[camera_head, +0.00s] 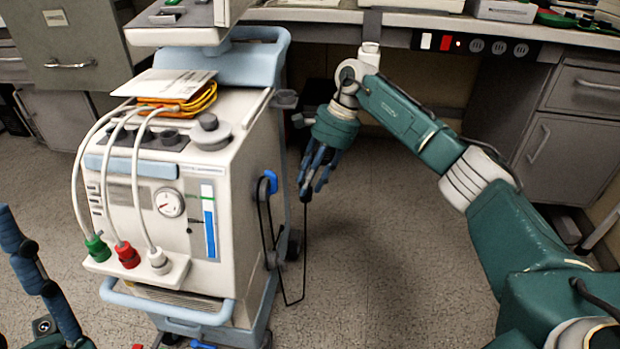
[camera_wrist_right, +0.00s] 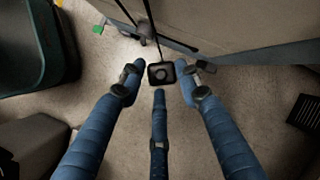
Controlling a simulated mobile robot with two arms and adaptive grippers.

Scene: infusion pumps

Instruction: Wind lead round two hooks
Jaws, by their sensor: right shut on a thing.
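A black lead (camera_head: 282,300) hangs on the right side of the white medical machine (camera_head: 170,238). It runs by an upper hook with a blue part (camera_head: 270,182) and a dark lower hook (camera_head: 271,259). From there it dips in a slack loop and rises to my right gripper (camera_head: 305,193). The gripper is right of the machine, apart from the hooks, fingers pointing down. In the right wrist view its three blue fingers close around the lead's black square plug (camera_wrist_right: 161,74). How many turns lie on the hooks is unclear. My left gripper (camera_head: 42,285) shows only partly at lower left.
Three white hoses end in green, red and white connectors (camera_head: 127,256) on the machine's front. A blue handle rail (camera_head: 165,308) runs below them. A bench with a socket strip (camera_head: 470,44) stands behind. The floor right of the machine is clear.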

